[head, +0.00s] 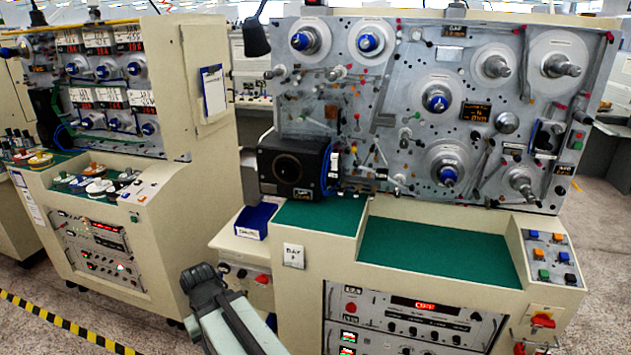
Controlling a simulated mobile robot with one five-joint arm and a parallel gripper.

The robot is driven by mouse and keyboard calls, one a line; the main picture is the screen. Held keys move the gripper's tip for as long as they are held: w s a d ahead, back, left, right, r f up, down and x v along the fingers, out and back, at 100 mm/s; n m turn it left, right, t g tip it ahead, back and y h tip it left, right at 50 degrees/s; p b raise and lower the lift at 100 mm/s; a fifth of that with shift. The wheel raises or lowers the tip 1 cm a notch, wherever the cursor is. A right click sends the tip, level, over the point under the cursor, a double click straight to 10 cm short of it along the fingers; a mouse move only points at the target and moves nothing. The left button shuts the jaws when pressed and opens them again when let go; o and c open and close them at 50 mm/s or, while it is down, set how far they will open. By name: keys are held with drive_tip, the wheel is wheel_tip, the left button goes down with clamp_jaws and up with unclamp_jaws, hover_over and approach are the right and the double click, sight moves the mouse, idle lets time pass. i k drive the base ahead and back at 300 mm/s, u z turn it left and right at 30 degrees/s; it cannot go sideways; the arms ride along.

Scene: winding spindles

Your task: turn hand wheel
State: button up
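No part is clearly marked as the hand wheel. Round wheel-like parts sit on the upright grey panel of the right machine, among them a blue-centred spindle disc (447,168) low in the middle and another blue-centred one (437,100) above it. A black box (296,167) with a round dark face is at the panel's lower left. Part of my arm rises from the bottom edge, left of centre, in front of the right machine's cabinet and apart from the panel in the picture. No gripper fingers show.
The right machine has a green work surface (436,252) and a button block (551,260) at its right. A blue bin (255,221) stands on its left ledge. A second machine (95,190) stands at the left. Open floor with striped tape (65,322) lies at lower left.

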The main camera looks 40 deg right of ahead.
sight(287, 170)
drive_tip(key=u, duration=0.2)
drive_tip(key=i, duration=0.8)
drive_tip(key=z, duration=0.2)
drive_tip(key=k, duration=0.85)
drive_tip(key=u, duration=0.15)
drive_tip(key=i, duration=1)
drive_tip(key=z, duration=0.05)
